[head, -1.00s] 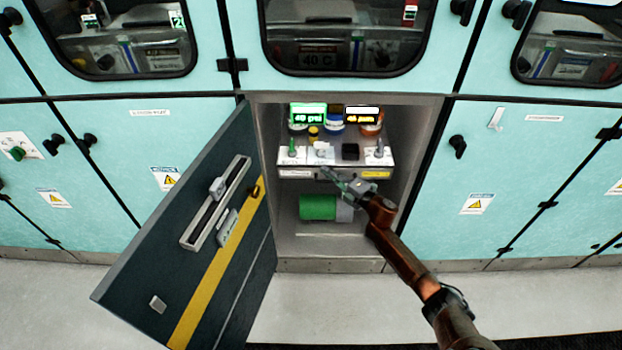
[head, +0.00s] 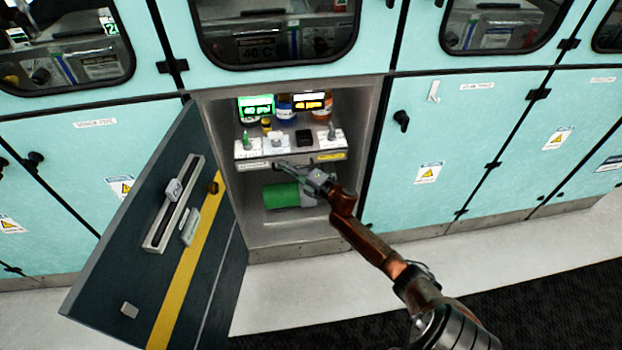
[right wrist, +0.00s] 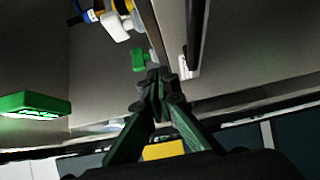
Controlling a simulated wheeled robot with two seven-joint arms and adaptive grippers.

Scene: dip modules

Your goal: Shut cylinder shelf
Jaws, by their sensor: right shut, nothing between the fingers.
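The pale shelf (head: 250,165) with several valves and small displays sits inside the open cabinet compartment. A green cylinder (head: 280,196) lies below it. My right gripper (head: 278,165) is shut and empty, with its fingertips at the shelf's front face; whether they touch is unclear. In the right wrist view the shut fingers (right wrist: 158,75) show close up, with a green valve knob (right wrist: 139,60) behind their tips. A green-lit display (right wrist: 35,105) is at the left there. My left gripper is out of view.
The dark cabinet door (head: 130,250) with a yellow stripe stands open on the left of the compartment. Closed turquoise doors (head: 470,130) flank and top it. The pale floor in front (head: 290,290) looks clear.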

